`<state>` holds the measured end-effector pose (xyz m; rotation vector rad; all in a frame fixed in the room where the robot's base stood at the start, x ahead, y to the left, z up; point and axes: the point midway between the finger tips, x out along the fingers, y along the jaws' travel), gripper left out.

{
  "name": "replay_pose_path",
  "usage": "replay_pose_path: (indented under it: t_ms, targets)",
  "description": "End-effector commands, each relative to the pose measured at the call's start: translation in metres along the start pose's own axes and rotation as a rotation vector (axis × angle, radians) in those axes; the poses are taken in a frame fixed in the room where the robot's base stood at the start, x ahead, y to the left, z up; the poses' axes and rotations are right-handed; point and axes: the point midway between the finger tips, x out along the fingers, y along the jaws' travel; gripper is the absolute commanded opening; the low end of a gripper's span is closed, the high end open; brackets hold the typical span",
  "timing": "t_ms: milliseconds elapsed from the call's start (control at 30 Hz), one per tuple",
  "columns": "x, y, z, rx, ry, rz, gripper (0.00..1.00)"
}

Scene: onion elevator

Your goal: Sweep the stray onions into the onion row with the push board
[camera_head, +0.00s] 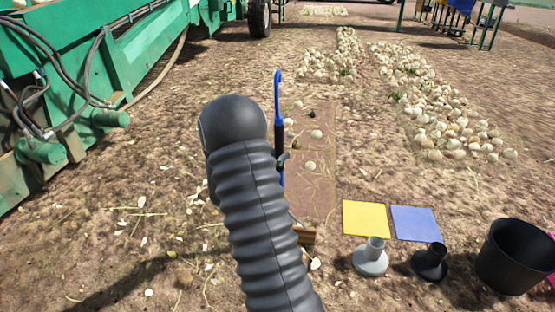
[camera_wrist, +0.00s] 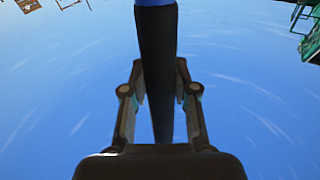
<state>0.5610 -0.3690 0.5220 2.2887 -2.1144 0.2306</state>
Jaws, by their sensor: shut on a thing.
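My gripper (camera_wrist: 161,78) is shut on the dark grip of a blue handle (camera_head: 278,88), which stands nearly upright with a hooked top. The handle also shows between the fingers in the wrist view (camera_wrist: 156,35). In the head view my arm hides most of the gripper and the handle's lower part. A brown wooden piece (camera_head: 306,236) shows low beside my arm; I cannot tell if it is the push board. Stray onions (camera_head: 311,165) (camera_head: 316,134) lie apart on a brown strip (camera_head: 318,195). The onion row (camera_head: 346,58) lies beyond the strip's far end.
Another wide band of onions (camera_head: 430,105) lies to the right. A yellow square (camera_head: 365,218), a blue square (camera_head: 414,223), a grey stand (camera_head: 370,260), a black stand (camera_head: 431,263) and a black bucket (camera_head: 515,258) are at front right. A green machine (camera_head: 130,60) fills the left.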

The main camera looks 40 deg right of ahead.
Motion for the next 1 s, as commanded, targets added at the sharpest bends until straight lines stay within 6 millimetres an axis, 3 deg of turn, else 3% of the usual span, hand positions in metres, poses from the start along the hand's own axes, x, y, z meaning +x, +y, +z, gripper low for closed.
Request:
replay_pose_path:
  t_ms: [1000]
  targets:
    - [0.069,-0.050,0.011,0.005,0.004,0.001,0.00]
